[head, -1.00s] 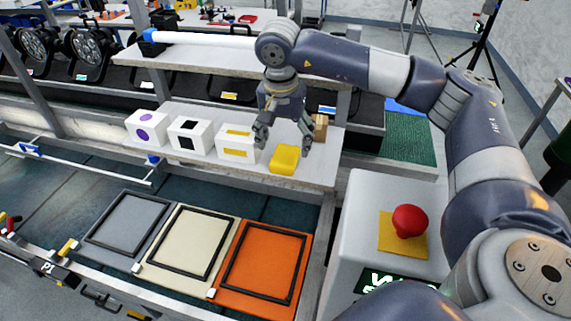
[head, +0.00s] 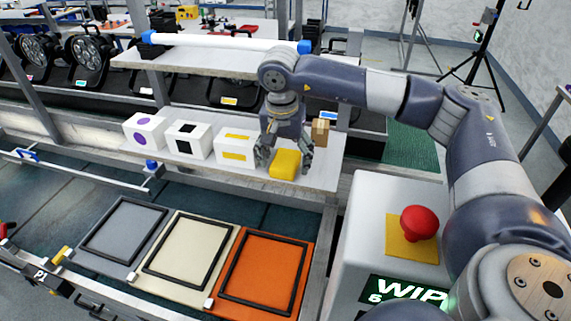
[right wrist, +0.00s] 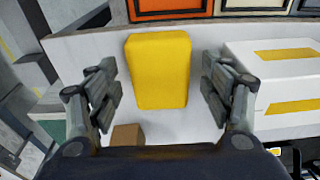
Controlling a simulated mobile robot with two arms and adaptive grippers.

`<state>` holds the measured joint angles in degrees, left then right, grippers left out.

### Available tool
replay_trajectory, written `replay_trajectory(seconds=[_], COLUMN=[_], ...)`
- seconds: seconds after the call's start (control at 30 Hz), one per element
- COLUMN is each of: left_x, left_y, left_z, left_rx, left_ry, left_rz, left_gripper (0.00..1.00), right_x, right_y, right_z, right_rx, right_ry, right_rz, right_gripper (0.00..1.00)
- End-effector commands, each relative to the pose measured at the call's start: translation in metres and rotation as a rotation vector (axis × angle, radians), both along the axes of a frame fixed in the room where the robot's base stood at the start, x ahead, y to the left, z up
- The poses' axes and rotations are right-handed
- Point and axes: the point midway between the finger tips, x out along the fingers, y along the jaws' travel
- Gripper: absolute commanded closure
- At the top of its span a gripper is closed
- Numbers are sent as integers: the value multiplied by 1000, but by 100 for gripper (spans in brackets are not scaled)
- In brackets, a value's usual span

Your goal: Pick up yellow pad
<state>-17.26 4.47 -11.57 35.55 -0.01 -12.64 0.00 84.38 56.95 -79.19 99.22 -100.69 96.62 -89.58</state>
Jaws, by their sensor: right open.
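The yellow pad (head: 285,165) is a small rounded block on the white shelf, to the right of the white boxes. My right gripper (head: 284,160) is open over it, with one finger on each side. In the right wrist view the pad (right wrist: 158,70) lies between the two open fingers (right wrist: 161,92), with a gap on both sides. I see no finger touching it. My left gripper is not in view.
White boxes with a purple dot (head: 145,131), a black square (head: 189,139) and a yellow mark (head: 237,148) stand left of the pad. A small brown block (head: 320,131) stands close behind it. Grey, cream and orange framed panels (head: 262,270) lie in front, below the shelf.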

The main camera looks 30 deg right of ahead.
Motion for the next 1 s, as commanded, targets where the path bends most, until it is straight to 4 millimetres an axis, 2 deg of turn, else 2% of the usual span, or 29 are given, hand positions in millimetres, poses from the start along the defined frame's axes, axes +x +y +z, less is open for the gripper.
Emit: replay_trajectory(seconds=[0.5, 0.67, 0.7, 1.0], left_x=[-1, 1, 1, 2], left_y=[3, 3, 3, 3], left_z=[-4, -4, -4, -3], left_rx=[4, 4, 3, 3], left_ry=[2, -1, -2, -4], left_rz=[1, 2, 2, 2], left_gripper=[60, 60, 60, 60], right_x=[0, 0, 0, 0], right_y=[0, 0, 0, 0], right_z=[-3, -3, -3, -3], right_rx=[0, 0, 0, -1], right_ry=[0, 0, 0, 1], right_rz=[1, 1, 1, 1], right_gripper=[27, 63, 67, 67])
